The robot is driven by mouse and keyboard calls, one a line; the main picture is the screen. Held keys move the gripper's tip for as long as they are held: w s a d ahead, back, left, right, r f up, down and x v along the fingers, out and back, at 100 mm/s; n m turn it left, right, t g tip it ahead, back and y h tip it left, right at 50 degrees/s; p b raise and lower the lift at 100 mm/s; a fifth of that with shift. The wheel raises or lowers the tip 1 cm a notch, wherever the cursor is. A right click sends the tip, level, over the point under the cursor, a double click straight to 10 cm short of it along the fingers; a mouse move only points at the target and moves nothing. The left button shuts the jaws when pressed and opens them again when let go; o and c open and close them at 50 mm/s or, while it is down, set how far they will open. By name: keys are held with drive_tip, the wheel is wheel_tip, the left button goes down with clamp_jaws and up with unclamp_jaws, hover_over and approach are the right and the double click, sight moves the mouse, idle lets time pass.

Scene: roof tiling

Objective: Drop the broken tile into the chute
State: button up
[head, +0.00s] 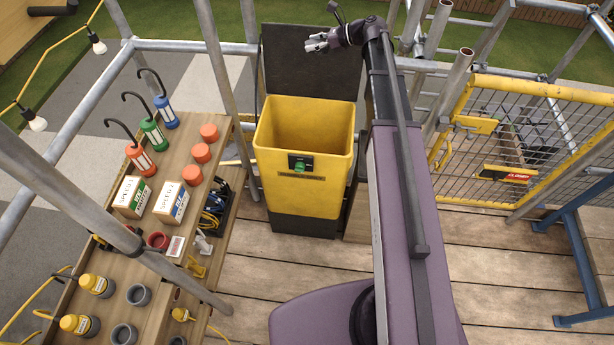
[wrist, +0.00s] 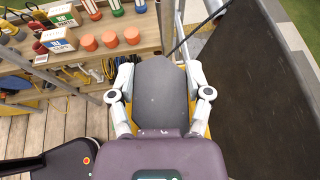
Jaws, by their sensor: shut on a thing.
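The broken tile (wrist: 162,98) is a dark grey slab with a rounded far end, seen in the wrist view. My gripper (wrist: 161,72) is shut on it, one finger on each side. In the head view my gripper (head: 316,43) is high up in front of the open black lid; the tile is hard to make out against that dark panel. The chute (head: 302,174) is a yellow, open-topped bin with a green button on its front. Slivers of its yellow rim (wrist: 207,130) show beside the fingers in the wrist view. The tile hides most of the opening.
The black lid (head: 300,62) stands upright behind the chute and fills the right of the wrist view (wrist: 262,95). A wooden bench (head: 222,150) with lamps, boxes and orange cups is on the left. Scaffold poles and a yellow mesh gate (head: 530,140) are on the right.

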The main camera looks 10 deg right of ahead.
drive_tip(key=shift+d, duration=0.25)
drive_tip(key=shift+w+f+b, duration=0.1)
drive_tip(key=shift+f+b, duration=0.35)
wheel_tip(320, 180, down, 27)
drive_tip(key=a+b, duration=0.2)
drive_tip(key=b, duration=2.4)
drive_tip(key=shift+w+r+b, duration=0.2)
drive_tip(key=shift+w+b, duration=0.05)
drive_tip(key=shift+b, duration=0.1)
drive_tip(key=shift+f, duration=0.15)
drive_tip(key=shift+f+b, duration=2.85)
drive_tip(key=shift+b, duration=0.1)
drive_tip(key=o, duration=1.3)
